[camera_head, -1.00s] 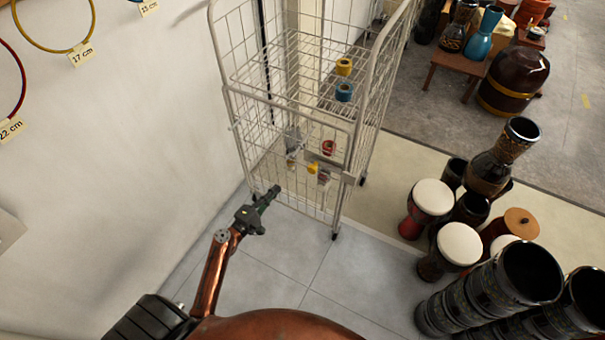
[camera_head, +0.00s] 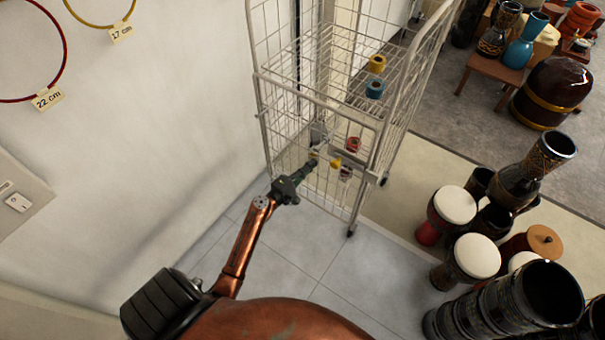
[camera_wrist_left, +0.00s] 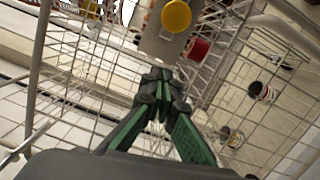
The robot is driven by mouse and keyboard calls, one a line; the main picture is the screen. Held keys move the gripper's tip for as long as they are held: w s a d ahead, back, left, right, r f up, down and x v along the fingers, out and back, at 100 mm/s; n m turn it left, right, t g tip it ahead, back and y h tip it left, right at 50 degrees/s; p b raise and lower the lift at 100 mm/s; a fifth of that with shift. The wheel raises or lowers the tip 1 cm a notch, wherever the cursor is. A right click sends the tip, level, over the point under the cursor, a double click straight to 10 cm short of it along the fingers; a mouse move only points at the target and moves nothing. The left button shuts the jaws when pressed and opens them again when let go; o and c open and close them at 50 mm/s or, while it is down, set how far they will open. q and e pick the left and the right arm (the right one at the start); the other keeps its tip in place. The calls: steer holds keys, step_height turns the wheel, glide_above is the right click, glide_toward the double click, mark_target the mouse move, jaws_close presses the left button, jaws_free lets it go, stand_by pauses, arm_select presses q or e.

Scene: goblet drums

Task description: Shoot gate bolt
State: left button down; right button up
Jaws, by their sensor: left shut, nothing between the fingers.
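A wire roll cage (camera_head: 345,110) stands against the wall in the head view, with a wire gate on its near side. A yellow knob (camera_head: 336,162), which looks like the bolt's handle, sits on a grey metal plate on the gate. In the left wrist view the yellow knob (camera_wrist_left: 176,16) is just beyond my fingertips on the grey plate (camera_wrist_left: 160,48). My left gripper (camera_head: 309,167) is shut and empty in front of the gate, a little left of the knob; it also shows in the left wrist view (camera_wrist_left: 160,82). Whether the fingertips touch the plate I cannot tell. My right gripper is not in view.
Yellow (camera_head: 377,63), blue (camera_head: 375,88) and red (camera_head: 353,144) rolls sit inside the cage. Several goblet drums (camera_head: 455,205) crowd the floor at right. The wall with hoops (camera_head: 60,70) is close at left. Tiled floor (camera_head: 300,250) before the cage is clear.

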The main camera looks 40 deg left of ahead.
arm_select(q)
steer(key=d, duration=0.1)
steer(key=w+d, duration=0.1)
steer(key=w+d+p, duration=0.1)
steer(key=d, duration=0.1)
steer(key=shift+r, duration=0.3)
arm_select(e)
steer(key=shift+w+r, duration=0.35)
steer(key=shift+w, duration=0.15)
arm_select(q)
steer(key=shift+w+d, duration=0.1)
steer(key=shift+d, duration=2.7)
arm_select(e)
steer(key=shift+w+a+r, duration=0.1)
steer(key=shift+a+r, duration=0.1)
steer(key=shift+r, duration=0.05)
arm_select(q)
steer(key=shift+d, duration=0.1)
